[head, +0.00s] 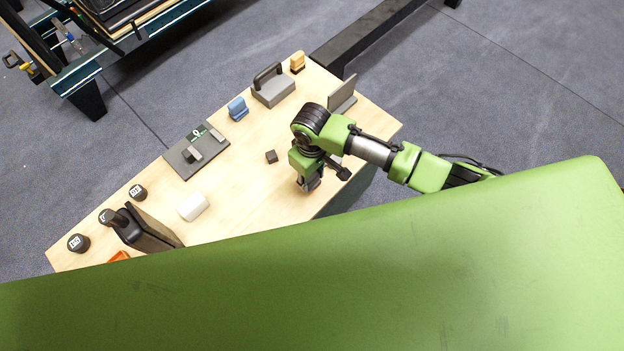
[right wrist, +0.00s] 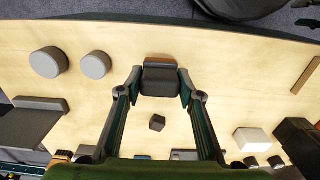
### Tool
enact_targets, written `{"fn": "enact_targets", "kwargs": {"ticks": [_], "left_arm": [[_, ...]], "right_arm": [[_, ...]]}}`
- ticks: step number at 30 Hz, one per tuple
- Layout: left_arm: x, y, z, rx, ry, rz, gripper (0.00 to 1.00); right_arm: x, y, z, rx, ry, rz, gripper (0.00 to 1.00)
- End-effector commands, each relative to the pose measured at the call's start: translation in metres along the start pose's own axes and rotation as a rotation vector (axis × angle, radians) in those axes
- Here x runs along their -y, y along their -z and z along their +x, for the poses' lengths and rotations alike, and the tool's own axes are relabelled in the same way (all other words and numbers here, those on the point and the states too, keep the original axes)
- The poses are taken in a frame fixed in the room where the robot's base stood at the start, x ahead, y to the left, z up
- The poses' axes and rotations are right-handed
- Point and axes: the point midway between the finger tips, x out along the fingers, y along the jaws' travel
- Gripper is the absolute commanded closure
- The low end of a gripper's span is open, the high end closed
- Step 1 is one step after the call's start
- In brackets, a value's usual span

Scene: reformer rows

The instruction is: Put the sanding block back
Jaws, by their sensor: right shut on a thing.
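My right gripper (head: 309,183) is shut on a dark grey block with an orange-brown edge, which I take to be the sanding block (right wrist: 160,80). In the right wrist view the fingers of the right gripper (right wrist: 160,92) press on its two sides. In the head view the block is mostly hidden under the gripper, near the table's front edge. I cannot tell whether it touches the table (head: 240,170). A dark board (head: 178,163) with a grey block (head: 192,154) and a green mark lies left of the gripper. My left gripper is not in view.
A small dark cube (head: 271,157) lies close by. A white block (head: 193,206) and black container (head: 150,232) stand left. Two grey cylinders (right wrist: 95,65) show nearby.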

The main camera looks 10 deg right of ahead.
Motion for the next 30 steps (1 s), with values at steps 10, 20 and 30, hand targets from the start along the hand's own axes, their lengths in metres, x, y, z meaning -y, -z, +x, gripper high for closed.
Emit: {"fn": "enact_targets", "kwargs": {"ticks": [10,20,30], "left_arm": [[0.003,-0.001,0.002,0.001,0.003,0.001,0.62],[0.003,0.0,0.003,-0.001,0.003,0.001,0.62],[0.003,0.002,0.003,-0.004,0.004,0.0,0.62]], "right_arm": [[-0.005,0.004,0.036,0.0,-0.001,0.0,0.86],[-0.005,0.004,0.039,-0.001,-0.001,0.0,0.86],[-0.005,0.004,0.04,-0.001,-0.001,0.0,0.49]]}}
